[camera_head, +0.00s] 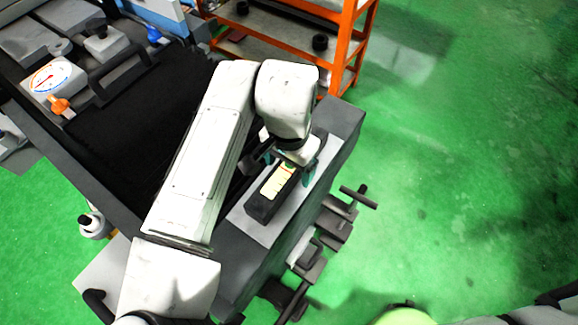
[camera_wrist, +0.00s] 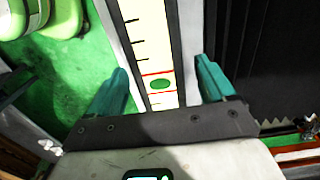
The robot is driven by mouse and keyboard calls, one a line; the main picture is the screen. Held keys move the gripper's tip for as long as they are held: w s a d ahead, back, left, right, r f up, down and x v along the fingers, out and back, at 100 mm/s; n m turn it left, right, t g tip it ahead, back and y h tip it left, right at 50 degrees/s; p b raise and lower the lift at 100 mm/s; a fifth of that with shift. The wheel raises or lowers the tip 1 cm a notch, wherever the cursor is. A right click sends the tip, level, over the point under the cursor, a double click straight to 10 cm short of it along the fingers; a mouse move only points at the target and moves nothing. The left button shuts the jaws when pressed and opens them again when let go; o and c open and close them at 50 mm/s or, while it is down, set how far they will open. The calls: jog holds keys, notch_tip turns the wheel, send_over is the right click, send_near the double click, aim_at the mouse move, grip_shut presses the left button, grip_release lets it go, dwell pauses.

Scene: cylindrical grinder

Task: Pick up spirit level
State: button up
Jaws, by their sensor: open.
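The spirit level (camera_head: 262,205) is a dark bar with a pale yellow scale on top. It lies on a light plate on the grinder's grey ledge in the head view. In the wrist view, its scale (camera_wrist: 148,40) runs up the middle, with black marks, red lines and a green oval near my gripper. My gripper (camera_head: 288,166) is at the level's far end in the head view. Its teal fingers are open on either side of the level in the wrist view (camera_wrist: 161,68), with gaps to it. My wrist hides the far end of the level.
Dark ribbed bellows (camera_wrist: 260,50) lie right of the level in the wrist view. Handles and levers (camera_head: 325,235) stick out from the grinder's front. An orange shelf (camera_head: 345,45) stands behind. A dial gauge (camera_head: 52,77) is at upper left. Green floor (camera_head: 460,180) is open to the right.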

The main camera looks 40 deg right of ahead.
jog(key=shift+f, duration=0.2)
jog(key=shift+r, duration=0.1)
grip_shut()
dwell(0.6)
